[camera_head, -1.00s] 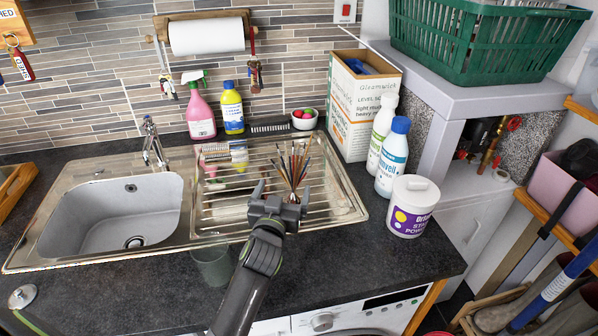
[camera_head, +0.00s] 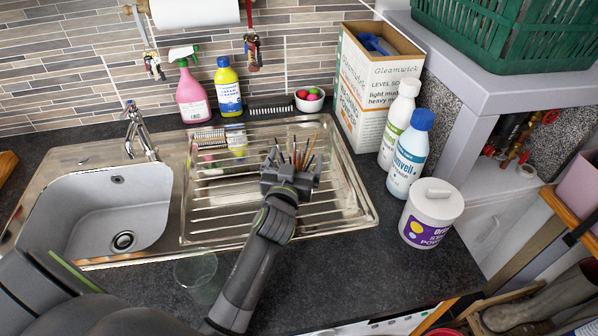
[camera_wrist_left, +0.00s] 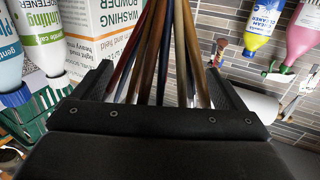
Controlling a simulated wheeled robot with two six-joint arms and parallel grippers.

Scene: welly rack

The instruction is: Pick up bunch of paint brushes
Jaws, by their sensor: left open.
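The bunch of paint brushes (camera_head: 307,150) stands with its handles fanned upward over the ribbed draining board (camera_head: 225,212). My left gripper (camera_head: 292,168) is at the bunch, in front of it in the head view, and hides its lower part. In the left wrist view the brush handles (camera_wrist_left: 160,55) rise between the two spread fingers of my left gripper (camera_wrist_left: 158,78). The fingers are open, with gaps to the handles on both sides. What the brushes stand in is hidden. My right gripper is not in view.
A white tub (camera_head: 430,217), white bottles (camera_head: 409,155) and a tall cardboard box (camera_head: 365,100) stand to the right. A pink spray bottle (camera_head: 192,95), a yellow bottle (camera_head: 229,90) and a small bowl (camera_head: 309,104) are behind. A clear glass (camera_head: 196,272) stands in front of the sink.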

